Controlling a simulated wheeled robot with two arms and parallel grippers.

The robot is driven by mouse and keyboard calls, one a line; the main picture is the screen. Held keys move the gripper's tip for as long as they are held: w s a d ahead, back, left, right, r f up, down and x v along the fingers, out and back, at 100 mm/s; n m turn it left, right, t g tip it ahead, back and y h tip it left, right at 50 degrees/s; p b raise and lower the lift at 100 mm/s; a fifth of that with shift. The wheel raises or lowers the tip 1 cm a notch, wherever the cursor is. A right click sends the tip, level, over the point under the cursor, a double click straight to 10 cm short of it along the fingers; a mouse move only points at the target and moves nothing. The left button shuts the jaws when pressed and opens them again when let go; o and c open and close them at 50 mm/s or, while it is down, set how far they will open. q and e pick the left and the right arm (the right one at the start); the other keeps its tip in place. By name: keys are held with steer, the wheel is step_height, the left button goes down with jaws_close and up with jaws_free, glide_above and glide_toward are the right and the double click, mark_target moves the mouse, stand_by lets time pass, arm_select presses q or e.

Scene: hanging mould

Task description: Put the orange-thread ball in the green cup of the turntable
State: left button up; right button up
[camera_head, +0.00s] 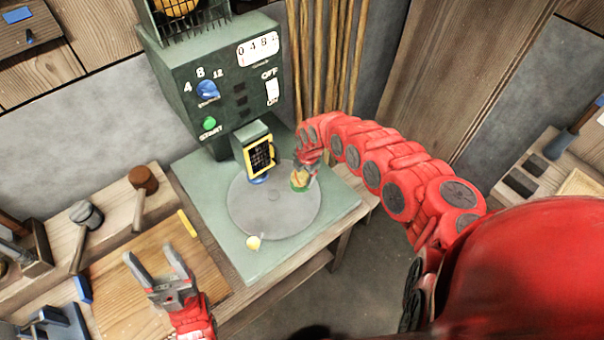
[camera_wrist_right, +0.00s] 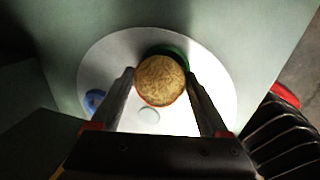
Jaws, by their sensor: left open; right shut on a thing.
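My right gripper (camera_head: 304,166) is shut on a tan, cork-coloured ball; in the right wrist view the ball (camera_wrist_right: 160,80) sits between the two fingers, with an orange edge along its lower side. The green cup (camera_head: 300,186) stands on the right side of the grey turntable (camera_head: 275,213). In the wrist view the green cup (camera_wrist_right: 176,50) shows behind the ball, partly hidden by it. The ball is at or just above the cup; I cannot tell whether it touches. My left gripper (camera_head: 150,252) is open and empty over the wooden board at the lower left.
A green machine (camera_head: 225,80) with a yellow-framed head (camera_head: 258,155) overhangs the back of the turntable. Mallets (camera_head: 143,182) and a wooden board (camera_head: 120,285) lie left.

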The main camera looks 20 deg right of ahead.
steer(key=o, duration=1.3)
steer(key=shift+o, duration=0.2)
steer(key=shift+r, duration=0.15)
steer(key=shift+d+r, duration=0.1)
steer(key=shift+r, duration=0.2)
steer(key=r, duration=0.4)
steer(key=s+r, duration=0.1)
steer(key=r, duration=0.2)
steer(key=shift+s+d, duration=0.1)
steer(key=shift+d, duration=0.2)
step_height(320, 180, up, 9)
steer(key=s+p, duration=0.2)
steer(key=p, duration=0.7)
steer(key=shift+d+r, duration=0.15)
